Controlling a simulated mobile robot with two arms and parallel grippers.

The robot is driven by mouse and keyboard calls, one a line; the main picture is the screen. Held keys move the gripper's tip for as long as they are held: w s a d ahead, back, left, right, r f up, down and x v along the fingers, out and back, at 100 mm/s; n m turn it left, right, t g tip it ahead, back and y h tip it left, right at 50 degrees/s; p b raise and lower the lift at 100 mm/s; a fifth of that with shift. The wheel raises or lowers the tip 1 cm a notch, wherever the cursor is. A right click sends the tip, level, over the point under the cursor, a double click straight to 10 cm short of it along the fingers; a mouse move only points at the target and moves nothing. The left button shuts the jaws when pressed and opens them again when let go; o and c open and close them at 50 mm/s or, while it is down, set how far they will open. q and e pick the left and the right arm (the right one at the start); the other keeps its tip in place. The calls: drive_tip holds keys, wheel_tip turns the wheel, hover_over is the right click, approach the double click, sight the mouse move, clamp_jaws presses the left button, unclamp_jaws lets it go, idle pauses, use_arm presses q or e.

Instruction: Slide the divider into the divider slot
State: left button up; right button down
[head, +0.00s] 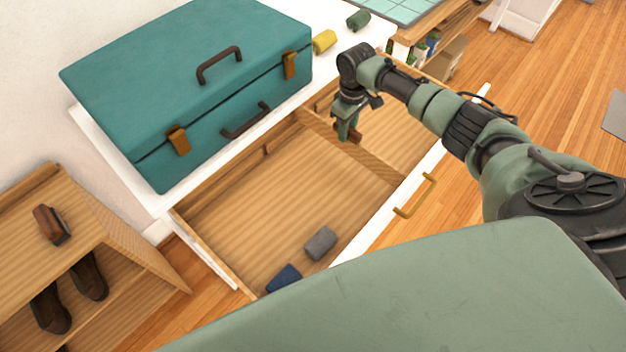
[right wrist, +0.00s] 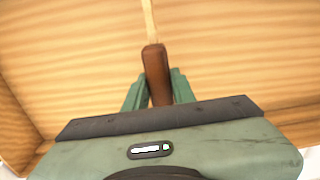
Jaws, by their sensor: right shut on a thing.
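The divider (head: 378,167) is a thin wooden board that stands on edge across the open drawer, from the back wall toward the front. My right gripper (head: 347,137) is over it, shut on its brown grip piece (right wrist: 155,72). In the right wrist view, the divider's pale top edge (right wrist: 150,22) runs away beyond the grip. A small slot-like fitting (head: 267,150) shows on the drawer's back wall, left of the divider. I cannot tell whether the divider's lower edge or ends sit in a slot. My left gripper is not in view.
The drawer (head: 235,205) holds a grey item (head: 320,243) and a dark blue item (head: 284,279) at its front left. A teal case (head: 190,75) stands on the white top behind. A shoe rack (head: 110,262) stands left. The drawer floor's middle is clear.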

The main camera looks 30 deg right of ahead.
drive_tip(key=w+d+b, duration=0.3)
drive_tip(key=d+b, duration=0.3)
drive_tip(key=d, duration=0.2)
drive_tip(key=shift+d, duration=0.3)
idle(0.3)
drive_tip(key=shift+r+p, duration=0.1)
drive_tip(key=shift+p, duration=0.65)
idle(1.1)
drive_tip(key=shift+f, duration=0.35)
idle(0.6)
drive_tip(key=shift+f, duration=0.1)
idle(0.5)
drive_tip(key=shift+f, duration=0.15)
drive_tip(key=shift+f+b, duration=0.75)
drive_tip(key=shift+f, duration=0.25)
